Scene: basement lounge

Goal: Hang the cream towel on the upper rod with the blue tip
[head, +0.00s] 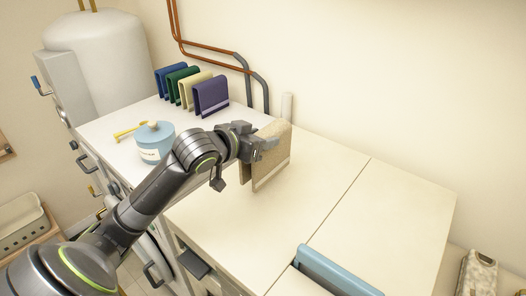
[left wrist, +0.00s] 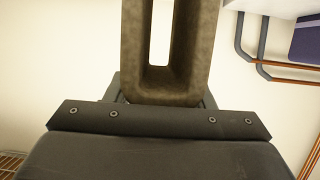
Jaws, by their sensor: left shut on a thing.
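The cream towel (head: 272,157), a folded beige slab with a pale stripe near its lower edge, hangs from my left gripper (head: 254,146) above the pale worktop. The gripper is shut on its upper part. In the left wrist view the towel (left wrist: 187,88) is a brownish, shaded loop with a narrow gap between its two layers, rising from the jaws (left wrist: 160,105). I see no upper rod and no blue tip in either view. My right gripper is not in view.
Blue, green, pale yellow and purple (head: 211,95) folded towels stand in a row at the back left. A light-blue jar (head: 154,143) is left of my arm. Copper and grey pipes (head: 243,66) run along the wall.

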